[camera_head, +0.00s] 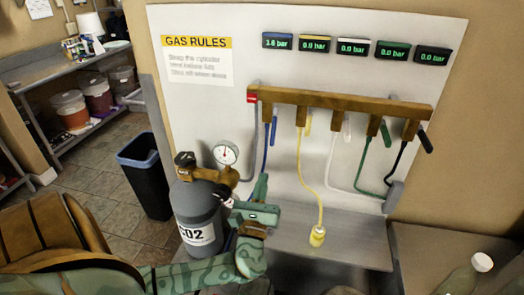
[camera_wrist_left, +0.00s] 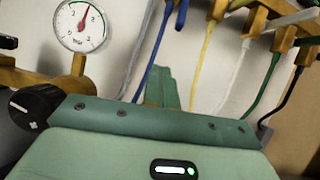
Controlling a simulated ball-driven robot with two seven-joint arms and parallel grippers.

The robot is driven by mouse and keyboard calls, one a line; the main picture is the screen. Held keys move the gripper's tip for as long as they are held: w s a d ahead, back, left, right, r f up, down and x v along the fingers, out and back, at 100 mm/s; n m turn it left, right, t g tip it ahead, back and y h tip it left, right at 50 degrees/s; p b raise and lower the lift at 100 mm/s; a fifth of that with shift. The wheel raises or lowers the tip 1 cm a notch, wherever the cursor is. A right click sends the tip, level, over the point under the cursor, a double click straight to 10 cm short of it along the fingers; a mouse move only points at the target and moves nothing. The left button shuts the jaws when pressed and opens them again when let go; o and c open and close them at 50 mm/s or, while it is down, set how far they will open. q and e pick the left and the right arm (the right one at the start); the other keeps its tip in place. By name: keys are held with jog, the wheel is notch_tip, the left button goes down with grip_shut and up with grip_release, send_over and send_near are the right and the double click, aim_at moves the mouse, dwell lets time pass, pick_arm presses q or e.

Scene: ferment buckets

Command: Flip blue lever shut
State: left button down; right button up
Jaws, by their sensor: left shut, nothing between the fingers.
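The blue lever (camera_head: 274,113) hangs down beside the leftmost valve on the brown manifold (camera_head: 340,107), above the blue hose (camera_head: 266,150). In the left wrist view the blue lever (camera_wrist_left: 181,14) shows at the top edge, partly cut off. The leftmost display (camera_head: 277,41) reads 1.8 bar. My left gripper (camera_head: 262,183) is shut and empty, pointing up in front of the wall panel, below the blue lever and apart from it. Its closed fingers (camera_wrist_left: 161,88) also show in the left wrist view. My right gripper is not in view.
The grey CO2 cylinder (camera_head: 197,212) with a gauge (camera_head: 225,153) stands close left of my left gripper. A yellow hose (camera_head: 303,170) hangs to the right, ending above the grey shelf (camera_head: 350,250). White, green and black hoses hang farther right. A dark bin (camera_head: 145,175) stands at left.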

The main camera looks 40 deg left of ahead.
aim_at(274, 127)
pick_arm(q)
jog(key=shift+w+d+f+m+h, duration=0.1)
jog(key=shift+w+d+m+h, duration=0.3)
jog(key=shift+m, duration=0.5)
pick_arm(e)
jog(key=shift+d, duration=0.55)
